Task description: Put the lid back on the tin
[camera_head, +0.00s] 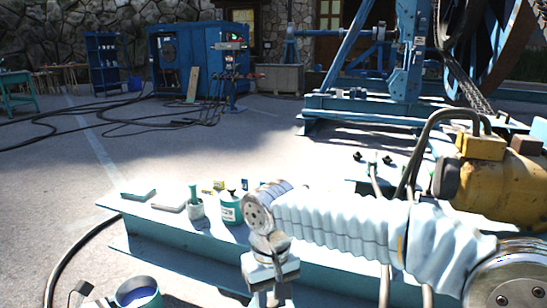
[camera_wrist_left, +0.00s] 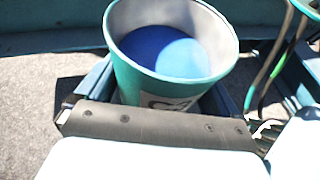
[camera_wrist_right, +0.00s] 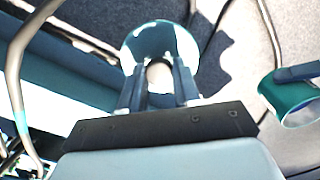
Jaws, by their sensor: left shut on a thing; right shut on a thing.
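The tin (camera_head: 138,293) is a teal can, open at the top, with blue contents, at the bottom left of the head view. My left gripper (camera_wrist_left: 158,100) is shut on the tin's sides; the tin fills the left wrist view (camera_wrist_left: 165,88). The lid (camera_wrist_right: 172,42) is a round pale disc with a teal tint in the right wrist view. My right gripper (camera_wrist_right: 158,88) is shut on the lid's small knob (camera_wrist_right: 159,73). In that view the tin (camera_wrist_right: 290,103) is apart from the lid, to its right. The lid does not show in the head view.
A long teal beam (camera_head: 340,265) crosses the front, carrying a brush pot (camera_head: 195,207), a labelled teal container (camera_head: 229,209) and flat boxes (camera_head: 168,202). A yellow motor (camera_head: 500,185) with thick hoses stands right. A black cable (camera_head: 62,265) curves across the ground at left.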

